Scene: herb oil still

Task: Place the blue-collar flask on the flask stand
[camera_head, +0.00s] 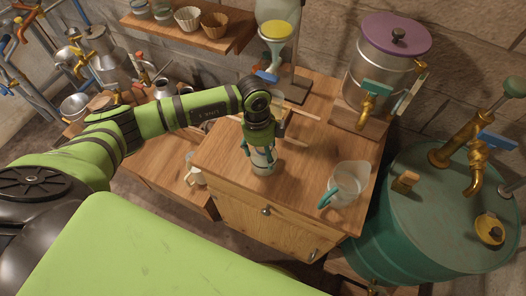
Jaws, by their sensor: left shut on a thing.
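My left gripper (261,148) points down over the wooden cabinet top and is shut on a small pale, glassy flask (264,165). The flask looks upright, near the front left part of the top. The fingers cover its upper part, so I cannot make out a blue collar. I cannot tell if its base touches the wood. Behind the gripper, a wooden stand (297,84) carries a glass vessel with yellow liquid (277,32) and a blue tap below. I cannot tell which part is the flask stand; my wrist hides some of that area. My right gripper is not in view.
A clear jug with a teal handle (348,184) stands at the cabinet's front right. A metal pot with a purple lid (387,62) and brass tap stands behind it. A teal drum (432,215) stands at the right. Bare wood lies between flask and jug.

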